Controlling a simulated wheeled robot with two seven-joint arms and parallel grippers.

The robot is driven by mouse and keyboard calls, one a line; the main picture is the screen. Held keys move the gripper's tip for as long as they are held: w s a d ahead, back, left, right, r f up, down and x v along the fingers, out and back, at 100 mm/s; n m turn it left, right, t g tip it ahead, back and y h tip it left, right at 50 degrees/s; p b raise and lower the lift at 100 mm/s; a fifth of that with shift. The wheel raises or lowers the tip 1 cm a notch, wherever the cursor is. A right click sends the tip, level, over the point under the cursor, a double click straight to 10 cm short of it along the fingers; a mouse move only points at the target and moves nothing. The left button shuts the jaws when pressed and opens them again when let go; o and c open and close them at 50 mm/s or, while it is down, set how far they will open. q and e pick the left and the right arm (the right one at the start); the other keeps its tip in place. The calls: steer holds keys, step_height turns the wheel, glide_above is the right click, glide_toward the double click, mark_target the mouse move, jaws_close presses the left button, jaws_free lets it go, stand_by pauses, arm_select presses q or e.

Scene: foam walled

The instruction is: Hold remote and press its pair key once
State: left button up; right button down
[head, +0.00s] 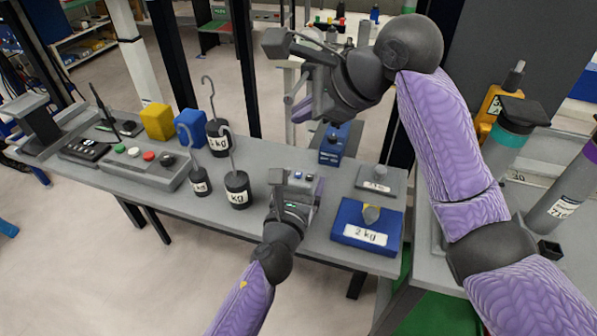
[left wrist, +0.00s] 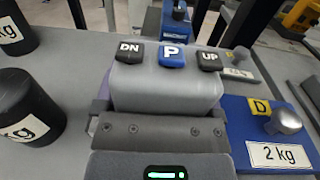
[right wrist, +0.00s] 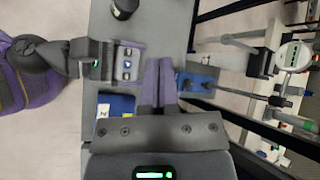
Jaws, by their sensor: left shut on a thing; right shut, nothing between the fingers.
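The grey remote (head: 301,186) is held in my left gripper (head: 297,192) above the table's front edge. In the left wrist view the remote (left wrist: 165,85) has a dark DN key (left wrist: 129,52), a blue P key (left wrist: 171,56) in the middle and a dark UP key (left wrist: 209,61). P appears to be the pair key. In the right wrist view the remote (right wrist: 128,64) is just left of my right gripper's shut purple fingers (right wrist: 159,65). In the head view my right gripper (head: 301,106) is higher and farther back, empty and apart from the remote.
Black hooked weights (head: 237,190) stand left of the remote. A blue 2 kg block (head: 366,228) lies to its right, with a grey plate weight (head: 381,180) behind. A blue block with a knob (head: 338,143) is at the back. A button box (head: 140,165) sits farther left.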

mark_target(303, 178)
steer(key=shift+f, duration=0.1)
steer(key=shift+f, duration=4.3)
steer(key=shift+f, duration=0.1)
steer(key=shift+f, duration=0.3)
steer(key=shift+f, duration=0.3)
steer(key=shift+r, duration=0.75)
